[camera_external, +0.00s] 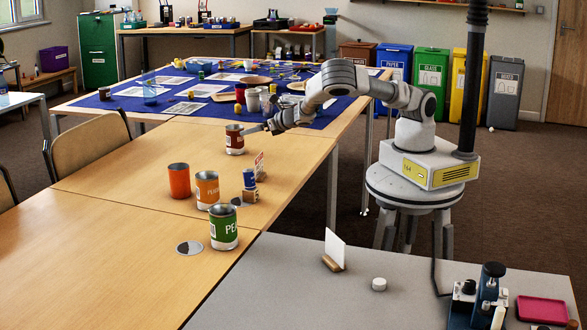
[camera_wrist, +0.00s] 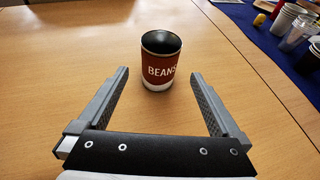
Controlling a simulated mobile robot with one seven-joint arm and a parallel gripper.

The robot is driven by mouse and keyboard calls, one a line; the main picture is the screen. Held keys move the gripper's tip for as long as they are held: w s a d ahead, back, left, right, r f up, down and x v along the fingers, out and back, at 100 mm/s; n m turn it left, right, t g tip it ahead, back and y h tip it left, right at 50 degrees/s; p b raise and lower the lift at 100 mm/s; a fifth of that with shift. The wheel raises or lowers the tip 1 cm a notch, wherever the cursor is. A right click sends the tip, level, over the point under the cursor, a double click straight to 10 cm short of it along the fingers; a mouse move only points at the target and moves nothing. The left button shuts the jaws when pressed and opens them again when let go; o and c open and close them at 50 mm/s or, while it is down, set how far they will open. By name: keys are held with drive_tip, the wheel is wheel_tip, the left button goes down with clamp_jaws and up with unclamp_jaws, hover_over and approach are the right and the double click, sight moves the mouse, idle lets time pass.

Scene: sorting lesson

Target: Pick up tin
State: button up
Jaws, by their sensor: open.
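A red-brown tin with a BEANS label and an open, dark top stands upright on the wooden table (camera_external: 110,235). It shows in the external view (camera_external: 235,140) and in the wrist view (camera_wrist: 160,70). My gripper (camera_external: 252,129) is beside the tin, on its right in the external view. In the wrist view my gripper (camera_wrist: 160,75) is open and empty, its two fingers pointing toward the tin. The tin lies centred between the finger lines, at or just beyond the tips, and neither finger visibly touches it.
An orange-red tin (camera_external: 180,181), an orange tin (camera_external: 207,190) and a green tin (camera_external: 224,228) stand nearer the camera. A cluttered blue cloth (camera_external: 140,105) lies behind the beans tin.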

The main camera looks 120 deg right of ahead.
sight(236, 133)
drive_tip(key=b+x, duration=0.1)
drive_tip(key=x, duration=0.8)
drive_tip(key=shift+w+d+b, duration=0.15)
drive_tip(key=shift+d+b, duration=0.15)
drive_tip(key=shift+d, duration=0.1)
drive_tip(key=c, duration=1.2)
